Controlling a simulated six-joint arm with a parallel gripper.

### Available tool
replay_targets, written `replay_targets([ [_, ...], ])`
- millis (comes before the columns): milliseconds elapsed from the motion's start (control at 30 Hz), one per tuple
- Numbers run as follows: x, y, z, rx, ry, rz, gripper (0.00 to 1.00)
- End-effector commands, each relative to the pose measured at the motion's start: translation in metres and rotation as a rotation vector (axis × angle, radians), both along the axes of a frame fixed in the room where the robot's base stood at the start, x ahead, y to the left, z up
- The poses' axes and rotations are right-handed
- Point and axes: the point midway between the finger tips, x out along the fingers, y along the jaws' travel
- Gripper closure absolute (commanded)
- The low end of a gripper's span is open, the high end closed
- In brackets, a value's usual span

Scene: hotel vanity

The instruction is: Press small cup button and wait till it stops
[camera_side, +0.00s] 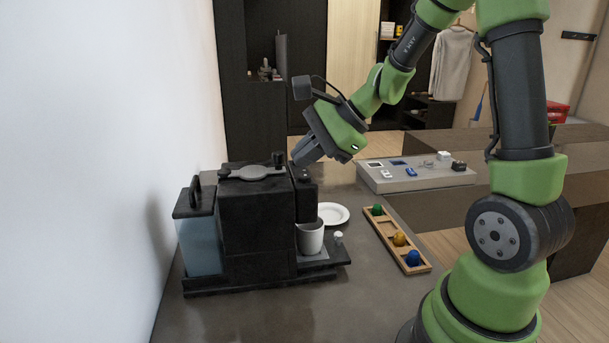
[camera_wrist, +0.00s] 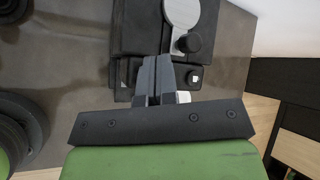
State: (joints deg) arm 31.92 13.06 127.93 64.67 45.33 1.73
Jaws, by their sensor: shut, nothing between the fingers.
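A black coffee machine (camera_side: 255,225) stands on the counter with a clear water tank (camera_side: 199,244) at its left. A white cup (camera_side: 310,237) stands under its spout on the drip tray. My gripper (camera_side: 299,158) is shut and empty, its fingertips close to the top of the machine's front head. In the wrist view, my gripper (camera_wrist: 157,62) reaches over the machine's front head (camera_wrist: 188,76), beside a small light button (camera_wrist: 194,76). A round black knob (camera_wrist: 188,43) and a grey lid lever (camera_wrist: 181,14) are near it. I cannot tell whether the fingers touch the machine.
A white plate (camera_side: 333,214) lies behind the cup. A wooden tray (camera_side: 393,244) with green, yellow and blue capsules lies to the right. A grey raised board (camera_side: 414,178) with small items stands behind it. Bare counter shows in front.

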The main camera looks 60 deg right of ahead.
Motion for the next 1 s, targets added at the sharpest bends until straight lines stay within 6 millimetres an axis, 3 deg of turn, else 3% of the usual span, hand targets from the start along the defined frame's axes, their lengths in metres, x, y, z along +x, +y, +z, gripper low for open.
replay_targets([
  [1000,0.000,0.000,-0.010,0.000,0.001,0.001,1.00],
])
